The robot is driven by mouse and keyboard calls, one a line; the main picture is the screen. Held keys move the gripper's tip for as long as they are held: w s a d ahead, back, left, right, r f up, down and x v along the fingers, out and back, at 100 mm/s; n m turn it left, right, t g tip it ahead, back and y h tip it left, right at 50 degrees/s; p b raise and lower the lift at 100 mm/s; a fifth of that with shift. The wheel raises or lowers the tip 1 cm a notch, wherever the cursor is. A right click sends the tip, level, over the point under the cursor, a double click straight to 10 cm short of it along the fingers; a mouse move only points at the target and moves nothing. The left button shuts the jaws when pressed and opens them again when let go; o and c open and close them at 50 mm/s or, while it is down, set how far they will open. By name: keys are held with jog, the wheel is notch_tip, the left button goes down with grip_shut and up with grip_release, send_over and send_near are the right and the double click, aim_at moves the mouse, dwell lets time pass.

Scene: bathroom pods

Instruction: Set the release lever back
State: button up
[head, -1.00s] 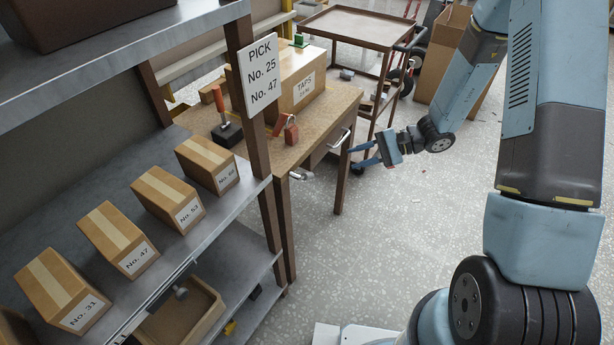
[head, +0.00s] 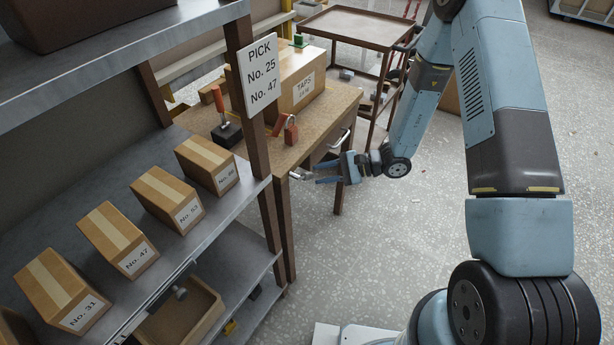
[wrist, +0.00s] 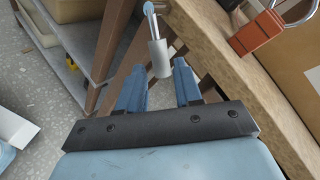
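The release lever appears to be the grey cylindrical grip on a short rod at the workbench's front edge, left of the drawer. In the head view the lever (head: 301,174) is small and partly unclear. In the wrist view the lever (wrist: 160,60) hangs just ahead of my fingertips, its lower end lined up with the gap between them. My gripper (head: 318,173) is open and empty, its fingers pointing left at the lever. In the wrist view my gripper (wrist: 159,84) shows both blue fingers apart. I cannot tell whether either touches the lever.
The workbench (head: 262,148) carries a red padlock (head: 291,132), a red-handled tool on a black base (head: 226,130) and a TAPS carton (head: 303,90). A shelf of numbered boxes (head: 125,245) stands at left, its post near the lever. A trolley (head: 350,25) stands behind.

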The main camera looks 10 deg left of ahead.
aim_at(311, 176)
jog(key=shift+x, duration=2.5)
grip_shut()
